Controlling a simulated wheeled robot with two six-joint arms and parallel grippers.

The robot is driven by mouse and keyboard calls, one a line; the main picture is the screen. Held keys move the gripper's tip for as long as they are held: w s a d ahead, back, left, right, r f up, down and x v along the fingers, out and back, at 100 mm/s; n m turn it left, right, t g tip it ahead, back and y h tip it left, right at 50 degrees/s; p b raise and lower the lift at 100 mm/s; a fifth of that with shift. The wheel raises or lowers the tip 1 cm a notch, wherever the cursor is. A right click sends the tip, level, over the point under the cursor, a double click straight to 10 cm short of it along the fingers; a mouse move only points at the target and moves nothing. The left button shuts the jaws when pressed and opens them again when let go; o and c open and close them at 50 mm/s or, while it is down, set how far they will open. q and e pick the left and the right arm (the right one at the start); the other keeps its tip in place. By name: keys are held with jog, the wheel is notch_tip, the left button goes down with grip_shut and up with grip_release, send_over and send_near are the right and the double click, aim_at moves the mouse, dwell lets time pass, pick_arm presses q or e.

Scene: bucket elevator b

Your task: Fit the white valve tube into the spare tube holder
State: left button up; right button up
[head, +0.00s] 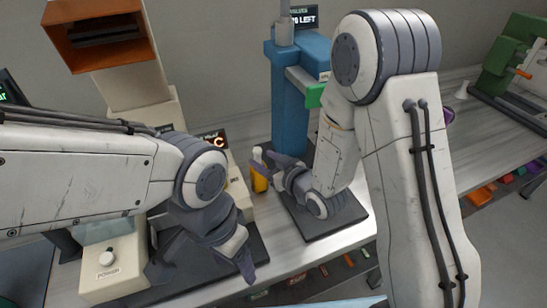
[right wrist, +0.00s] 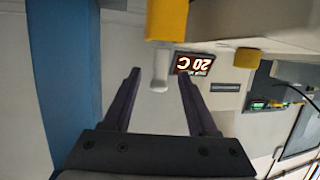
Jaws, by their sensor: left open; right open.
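A small white tube-like piece (head: 257,154) stands upright on a yellow body (head: 260,181) beside the blue machine in the head view. In the right wrist view, which looks upside down, the white piece (right wrist: 160,68) extends from the yellow body (right wrist: 167,20). My right gripper (right wrist: 160,76) is open, with the white piece showing between its fingertips; I cannot tell whether they touch it. It also shows in the head view (head: 268,164). My left gripper (head: 244,266) is open and empty, low at the front. I cannot identify the spare tube holder for sure.
A blue machine (head: 290,112) with a dark base plate (head: 335,218) stands behind my right gripper. A beige device with a power knob (head: 107,258) and a "20 C" display (right wrist: 195,64) is at left. A green machine (head: 510,55) stands far right. Bench (head: 470,130) is partly clear.

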aim_at(260, 156)
jog(key=p+v, duration=0.1)
jog(key=p, duration=0.2)
jog(key=p+v, duration=0.2)
jog(key=p, duration=0.2)
jog(key=shift+r, duration=0.35)
pick_arm(q)
notch_tip(260, 156, up, 10)
jog(key=p, duration=0.2)
pick_arm(e)
jog(key=shift+s+d, duration=0.3)
jog(key=shift+s, duration=0.2)
